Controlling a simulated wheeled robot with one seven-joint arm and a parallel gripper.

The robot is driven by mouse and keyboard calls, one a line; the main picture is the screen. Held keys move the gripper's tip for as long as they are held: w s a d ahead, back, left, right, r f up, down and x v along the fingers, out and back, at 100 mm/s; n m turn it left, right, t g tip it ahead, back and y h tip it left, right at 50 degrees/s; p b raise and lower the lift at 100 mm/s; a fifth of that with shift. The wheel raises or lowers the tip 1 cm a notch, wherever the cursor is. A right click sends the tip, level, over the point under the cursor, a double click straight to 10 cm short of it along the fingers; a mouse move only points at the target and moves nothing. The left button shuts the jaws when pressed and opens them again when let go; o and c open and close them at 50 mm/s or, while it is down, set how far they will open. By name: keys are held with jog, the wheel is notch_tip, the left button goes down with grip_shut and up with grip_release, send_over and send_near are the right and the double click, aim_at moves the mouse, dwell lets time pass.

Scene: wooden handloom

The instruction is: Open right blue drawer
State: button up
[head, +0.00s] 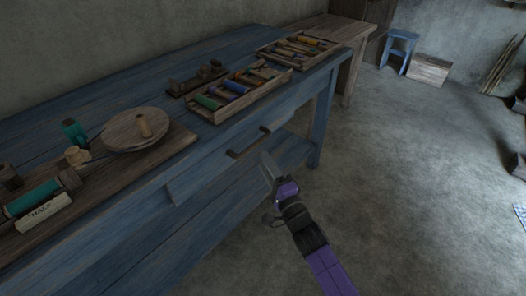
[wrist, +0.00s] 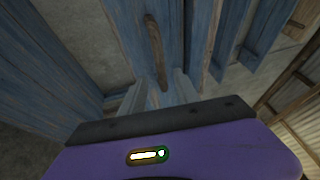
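The blue wooden table's right drawer (head: 212,172) has a dark bar handle (head: 248,143) on its front. The drawer looks shut, though any small gap is hard to make out. My gripper (head: 267,166) is in front of the drawer, just below and right of the handle. In the wrist view, the handle (wrist: 154,48) runs away from me between and beyond the two fingertips (wrist: 158,90). The fingers are apart, so the gripper is open. I cannot tell whether either finger touches the handle.
A lower shelf (head: 290,150) and table leg (head: 322,120) stand near the gripper.

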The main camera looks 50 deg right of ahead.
aim_at(255, 143)
jog(key=shift+m, duration=0.4)
jog(key=b+x, duration=0.1)
jog(key=x, duration=0.6)
jog(key=shift+w+d+r, duration=0.1)
jog(key=shift+w+r, duration=0.05)
jog(key=shift+w, duration=0.25)
jog(key=shift+c, duration=0.2)
grip_shut()
dwell(0.6)
